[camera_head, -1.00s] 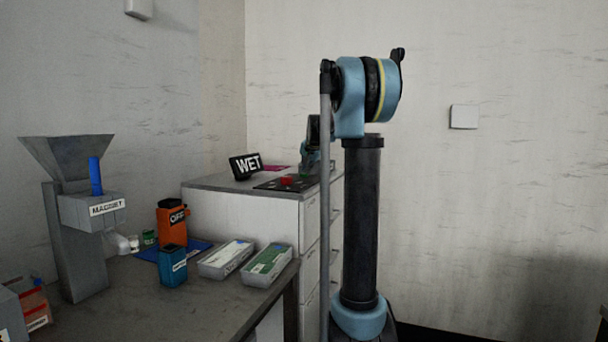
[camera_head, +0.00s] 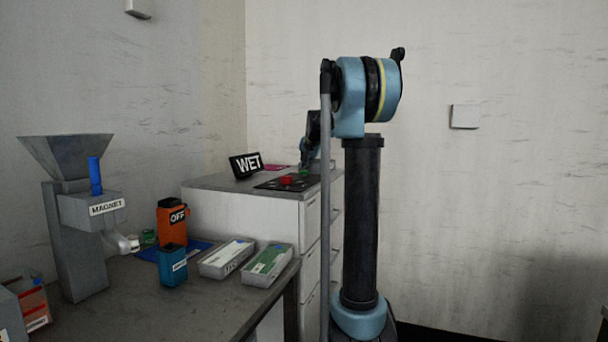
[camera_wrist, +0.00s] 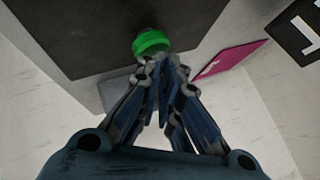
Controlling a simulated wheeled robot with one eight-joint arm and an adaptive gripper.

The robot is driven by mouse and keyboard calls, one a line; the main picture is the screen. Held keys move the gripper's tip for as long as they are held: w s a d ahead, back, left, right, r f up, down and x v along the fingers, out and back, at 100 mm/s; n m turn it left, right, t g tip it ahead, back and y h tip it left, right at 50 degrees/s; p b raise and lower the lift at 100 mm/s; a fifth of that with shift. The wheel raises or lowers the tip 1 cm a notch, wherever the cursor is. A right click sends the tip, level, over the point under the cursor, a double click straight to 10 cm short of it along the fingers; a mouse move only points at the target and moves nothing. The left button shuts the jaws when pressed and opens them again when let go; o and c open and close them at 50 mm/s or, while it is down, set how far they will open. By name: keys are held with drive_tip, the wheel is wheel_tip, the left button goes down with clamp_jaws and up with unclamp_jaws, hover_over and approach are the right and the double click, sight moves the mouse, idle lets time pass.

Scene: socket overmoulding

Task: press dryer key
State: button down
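A black panel (camera_head: 270,184) lies on top of the white cabinet, with a red button (camera_head: 286,180) and a green button (camera_head: 304,175) on it. The green button also shows in the wrist view (camera_wrist: 150,42), just beyond my fingertips. My gripper (camera_wrist: 160,62) has its fingertips together with nothing visible between them. The tips are at or very close to the green button's edge; I cannot tell whether they touch. In the head view my gripper (camera_head: 305,160) is small and partly hidden behind my arm. A black sign reading WET (camera_head: 246,165) stands behind the panel.
A magenta card (camera_wrist: 231,60) lies near the sign. The dark table (camera_head: 140,290) at left holds a hopper marked MAGNET (camera_head: 85,210), an orange unit marked OFF (camera_head: 172,225), a blue box (camera_head: 172,266) and two labelled trays (camera_head: 228,258).

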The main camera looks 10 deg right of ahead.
drive_tip(key=shift+r, duration=2.6)
